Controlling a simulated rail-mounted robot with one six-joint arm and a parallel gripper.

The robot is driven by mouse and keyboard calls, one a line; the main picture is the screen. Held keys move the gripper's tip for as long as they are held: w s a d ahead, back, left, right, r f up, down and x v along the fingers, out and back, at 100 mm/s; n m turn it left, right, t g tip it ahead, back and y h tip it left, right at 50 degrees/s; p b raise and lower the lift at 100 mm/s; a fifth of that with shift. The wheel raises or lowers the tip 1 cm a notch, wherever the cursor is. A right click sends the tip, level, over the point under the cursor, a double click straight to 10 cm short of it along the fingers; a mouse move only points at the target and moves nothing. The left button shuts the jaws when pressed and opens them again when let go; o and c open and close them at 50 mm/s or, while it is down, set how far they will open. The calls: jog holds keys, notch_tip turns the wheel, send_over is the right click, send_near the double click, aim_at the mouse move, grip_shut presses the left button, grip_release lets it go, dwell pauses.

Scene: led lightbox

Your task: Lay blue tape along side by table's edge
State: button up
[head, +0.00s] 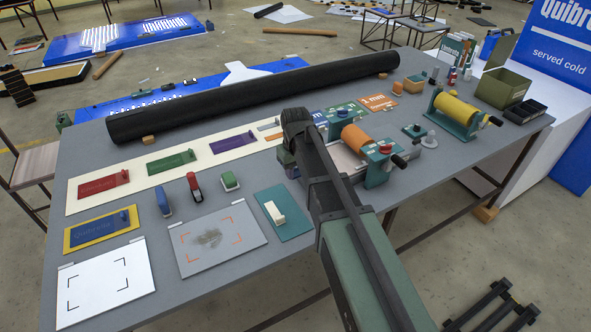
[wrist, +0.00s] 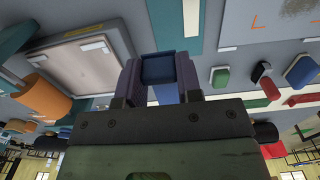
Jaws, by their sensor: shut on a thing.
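My gripper (wrist: 158,76) is shut on a small dark-blue piece (wrist: 158,68), which sits between its two purple-grey fingers in the wrist view. I cannot tell from its shape whether this is the blue tape. A paler blue strip shows just below it, partly hidden by the gripper body. In the head view my arm hides most of the gripper, near the middle of the grey table (head: 90,150).
A long black roll (head: 255,95) lies along the far edge. A white strip with coloured plates (head: 108,187) runs in front of it. Orange (head: 355,138) and yellow (head: 455,108) rolls sit in holders to the right. A marked white sheet (head: 105,281) lies at near left.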

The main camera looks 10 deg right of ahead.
jog(key=shift+r, duration=0.5)
notch_tip(320, 180, up, 4)
jog(key=p, duration=0.4)
jog(key=shift+r, duration=0.1)
jog(key=shift+f, duration=0.2)
dwell(1.2)
